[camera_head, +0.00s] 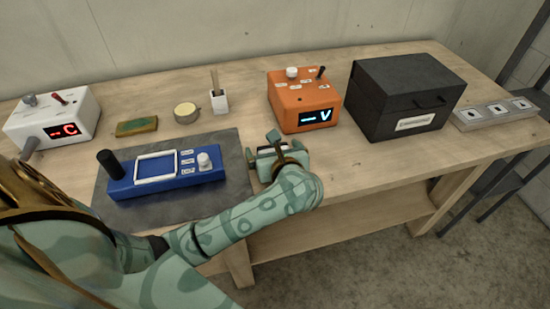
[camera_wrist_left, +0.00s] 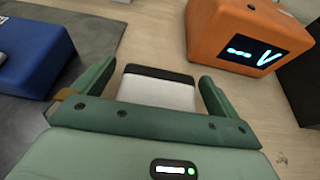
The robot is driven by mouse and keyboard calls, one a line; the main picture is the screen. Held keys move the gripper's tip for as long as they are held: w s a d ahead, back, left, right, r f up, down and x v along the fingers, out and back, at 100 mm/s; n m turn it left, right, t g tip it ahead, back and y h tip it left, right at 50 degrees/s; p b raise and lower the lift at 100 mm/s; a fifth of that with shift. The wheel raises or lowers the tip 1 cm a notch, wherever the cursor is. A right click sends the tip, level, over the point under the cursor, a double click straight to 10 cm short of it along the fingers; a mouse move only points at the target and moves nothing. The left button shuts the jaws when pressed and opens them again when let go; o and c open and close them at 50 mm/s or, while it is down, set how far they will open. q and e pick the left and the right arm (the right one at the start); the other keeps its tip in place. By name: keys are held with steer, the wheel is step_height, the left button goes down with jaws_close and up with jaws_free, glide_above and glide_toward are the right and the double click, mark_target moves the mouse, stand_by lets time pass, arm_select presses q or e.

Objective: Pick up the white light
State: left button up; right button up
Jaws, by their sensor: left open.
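My left gripper (camera_head: 280,147) reaches over the table between the blue device and the orange box. It is open. In the left wrist view, a small white block with a black end (camera_wrist_left: 160,92), which looks like the white light, lies between the two spread green fingers. Its near part is hidden by the gripper's palm. In the head view, it is mostly hidden by the gripper, so I cannot tell whether the fingers touch it. My right gripper is not in view.
A blue device (camera_head: 168,181) lies on a grey mat (camera_head: 233,165) left of the gripper. An orange box (camera_head: 303,105) with a lit display stands behind it, and a black case (camera_head: 405,95) to the right. A white box (camera_head: 55,120) stands far left. The table's front edge is close.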

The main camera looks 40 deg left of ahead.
arm_select(q)
steer(key=shift+r, duration=0.1)
steer(key=c, duration=1.1)
steer(key=shift+c, duration=0.2)
